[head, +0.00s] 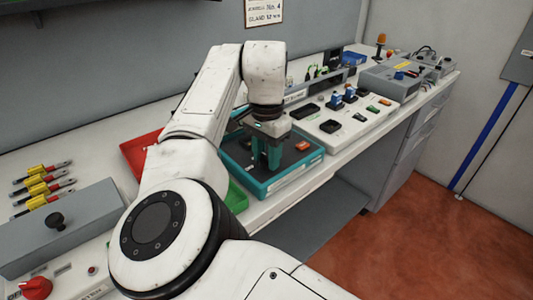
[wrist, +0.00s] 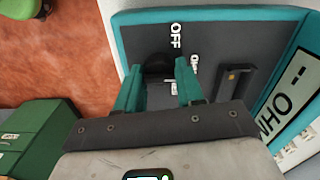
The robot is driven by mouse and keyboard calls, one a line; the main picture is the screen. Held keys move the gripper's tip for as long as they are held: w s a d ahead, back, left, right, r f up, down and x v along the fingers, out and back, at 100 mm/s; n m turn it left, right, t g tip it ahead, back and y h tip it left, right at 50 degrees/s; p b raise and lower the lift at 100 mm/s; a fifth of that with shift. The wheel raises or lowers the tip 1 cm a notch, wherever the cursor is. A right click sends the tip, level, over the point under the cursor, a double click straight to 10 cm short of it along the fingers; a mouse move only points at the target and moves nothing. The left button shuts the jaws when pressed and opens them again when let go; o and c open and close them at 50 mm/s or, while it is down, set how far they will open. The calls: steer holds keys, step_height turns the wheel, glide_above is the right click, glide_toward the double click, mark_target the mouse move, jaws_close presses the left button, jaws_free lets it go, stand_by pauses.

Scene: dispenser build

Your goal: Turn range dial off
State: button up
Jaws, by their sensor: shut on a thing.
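The meter is a dark-faced box with a teal rim (head: 287,185) on the bench; its rim also shows in the wrist view (wrist: 215,16). The black range dial (wrist: 158,62) is on its face, partly hidden by my fingers. A white "OFF" mark is printed beyond the dial, with smaller white marks to its right. My gripper (head: 267,160) points down over the meter, its teal fingers in the wrist view (wrist: 158,82) on either side of the dial and shut on it. Which way the dial's pointer faces cannot be told. In the head view the dial is hidden by my gripper.
A red tray (head: 135,152) and a green container (head: 236,197) flank the meter. A white panel (head: 345,130) with several small parts lies to its right. A grey box (head: 65,230) and a red knob (head: 36,287) are at left. Floor is clear in front.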

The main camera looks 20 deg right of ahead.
steer(key=shift+c, duration=0.4)
steer(key=shift+r, duration=0.1)
steer(key=shift+p, duration=0.4)
steer(key=n+p, duration=0.2)
steer(key=p, duration=0.1)
steer(key=shift+r, duration=0.2)
steer(key=n+p, duration=0.3)
steer(key=p, duration=0.2)
steer(key=n+p, duration=0.4)
steer(key=p, duration=0.1)
steer(key=n+p, duration=0.3)
steer(key=shift+f, duration=0.25)
